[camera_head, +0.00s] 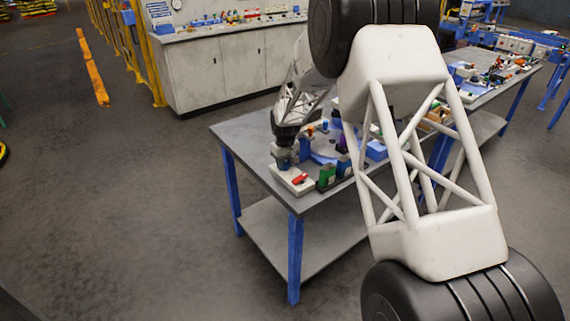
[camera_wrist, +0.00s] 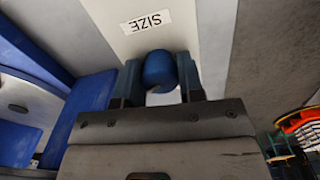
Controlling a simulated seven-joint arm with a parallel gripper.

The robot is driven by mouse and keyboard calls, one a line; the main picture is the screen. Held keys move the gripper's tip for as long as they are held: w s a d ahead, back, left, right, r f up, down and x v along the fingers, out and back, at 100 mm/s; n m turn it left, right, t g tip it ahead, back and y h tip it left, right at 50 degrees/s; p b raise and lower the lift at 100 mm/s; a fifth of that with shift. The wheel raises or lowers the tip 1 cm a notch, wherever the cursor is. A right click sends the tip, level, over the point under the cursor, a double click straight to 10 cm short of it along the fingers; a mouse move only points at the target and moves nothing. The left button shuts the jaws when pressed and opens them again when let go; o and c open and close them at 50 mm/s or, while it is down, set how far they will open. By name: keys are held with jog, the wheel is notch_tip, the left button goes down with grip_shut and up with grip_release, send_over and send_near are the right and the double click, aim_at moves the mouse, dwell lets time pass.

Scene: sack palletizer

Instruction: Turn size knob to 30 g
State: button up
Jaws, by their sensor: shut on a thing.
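The size knob (camera_wrist: 160,70) is a blue rounded knob on a pale panel (camera_wrist: 208,45) in the wrist view. A white label (camera_wrist: 147,21) reading SIZE, upside down in this view, lies just beyond the knob. My gripper (camera_wrist: 160,82) has one finger on each side of the knob and is shut on it. No gram marks or pointer can be made out, so the knob's setting cannot be told. In the head view my gripper (camera_head: 284,160) is at the near left end of the table, over a pale box (camera_head: 292,181) with a red part on top.
The grey table (camera_head: 240,132) with blue legs carries green, blue and purple parts close to the right of my gripper. A white cabinet (camera_head: 215,72) stands behind. My arm hides much of the table's right side.

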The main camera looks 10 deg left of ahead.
aim_at(286, 162)
jog(key=shift+m, duration=0.7)
jog(key=o, duration=0.9)
jog(key=shift+r, duration=0.15)
jog(key=shift+r, duration=3.8)
jog(key=shift+d, duration=0.1)
